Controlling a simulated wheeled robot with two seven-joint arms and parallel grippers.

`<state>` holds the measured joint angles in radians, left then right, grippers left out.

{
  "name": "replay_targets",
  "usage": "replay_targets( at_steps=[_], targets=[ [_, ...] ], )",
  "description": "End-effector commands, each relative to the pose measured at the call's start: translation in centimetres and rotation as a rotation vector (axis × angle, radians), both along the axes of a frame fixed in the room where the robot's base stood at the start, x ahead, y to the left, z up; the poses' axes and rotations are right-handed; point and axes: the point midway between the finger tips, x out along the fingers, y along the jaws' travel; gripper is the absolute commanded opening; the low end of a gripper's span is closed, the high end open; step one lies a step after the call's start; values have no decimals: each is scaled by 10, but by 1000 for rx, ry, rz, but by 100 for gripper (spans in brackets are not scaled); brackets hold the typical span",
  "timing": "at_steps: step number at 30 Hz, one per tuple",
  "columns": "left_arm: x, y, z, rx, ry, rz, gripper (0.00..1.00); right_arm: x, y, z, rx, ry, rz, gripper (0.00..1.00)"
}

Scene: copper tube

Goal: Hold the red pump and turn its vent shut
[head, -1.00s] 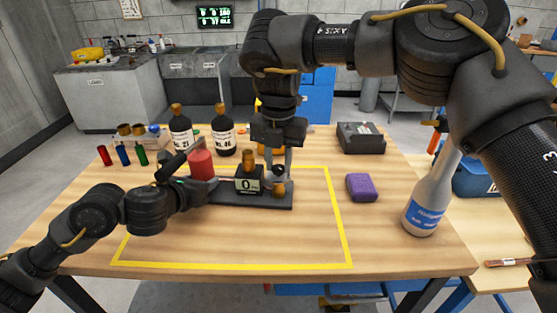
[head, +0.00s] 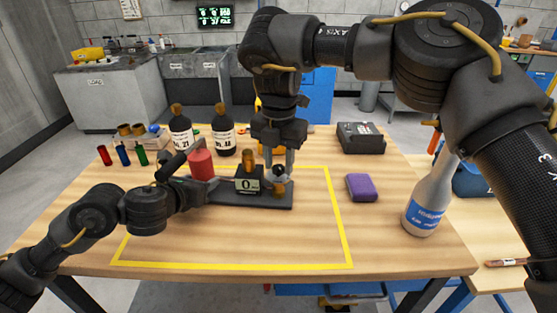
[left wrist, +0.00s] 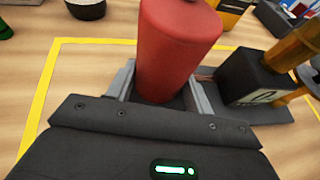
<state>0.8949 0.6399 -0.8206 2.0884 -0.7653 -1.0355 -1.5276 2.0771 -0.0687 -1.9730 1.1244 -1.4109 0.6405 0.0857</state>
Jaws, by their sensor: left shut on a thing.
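My right gripper (head: 280,162) points down from above over the right end of the base plate, at the small vent fitting (head: 280,188). Its fingertips partly hide the vent, so I cannot tell their grip.
A small display box (head: 249,180) with a brass top stands between pump and vent. Two dark bottles (head: 223,135) stand behind. A purple sponge (head: 361,187) and a white spray bottle (head: 430,200) are on the right. The front of the yellow-taped area is clear.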

Motion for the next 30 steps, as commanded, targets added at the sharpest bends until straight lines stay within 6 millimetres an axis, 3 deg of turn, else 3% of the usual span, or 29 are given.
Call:
replay_targets(
  at_steps=[3,14,17,27,30],
  targets=[
    [1,0,2,-3,-3,2,0,0,0,0,0,0,0,49],
    [1,0,2,-3,-3,2,0,1,0,7,-1,-3,0,49],
    [1,0,2,-3,-3,2,0,1,1,21,-1,-4,0,49],
    [1,0,2,-3,-3,2,0,1,1,95,-3,-9,-1,49],
    [0,0,2,-3,-3,2,0,1,0,101,-5,2,-2,49]
  ],
)
